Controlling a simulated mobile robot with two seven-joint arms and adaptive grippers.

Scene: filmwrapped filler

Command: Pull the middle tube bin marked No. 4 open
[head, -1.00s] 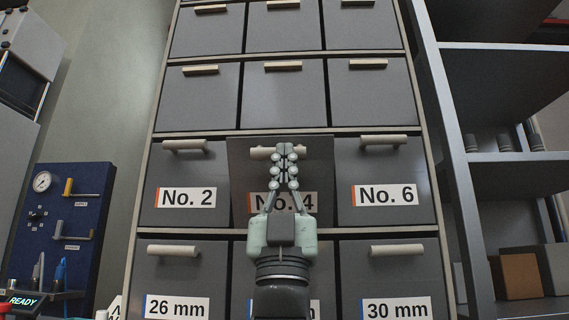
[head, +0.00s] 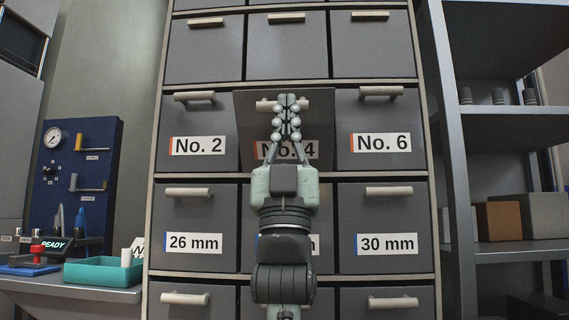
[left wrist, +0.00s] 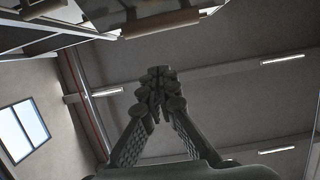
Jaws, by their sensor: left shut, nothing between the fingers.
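The middle bin marked No. 4 (head: 318,122) is in the head view between the No. 2 bin (head: 204,119) and the No. 6 bin (head: 380,118). Its front looks a little forward of its neighbours and overlaps the dividers. Its pale bar handle (head: 265,106) shows on both sides of my fingers. My left gripper (head: 285,104) stands upright in front of the handle, shut and empty; whether it touches the handle I cannot tell. It hides part of the No. 4 label (head: 261,150). The left wrist view shows the closed fingers (left wrist: 158,80). My right gripper is out of view.
More closed bins with bar handles lie above and below, including the 26 mm bin (head: 196,228) and the 30 mm bin (head: 385,229). An open shelf rack (head: 504,248) stands on the right. A teal tray (head: 104,271) sits on a bench at lower left.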

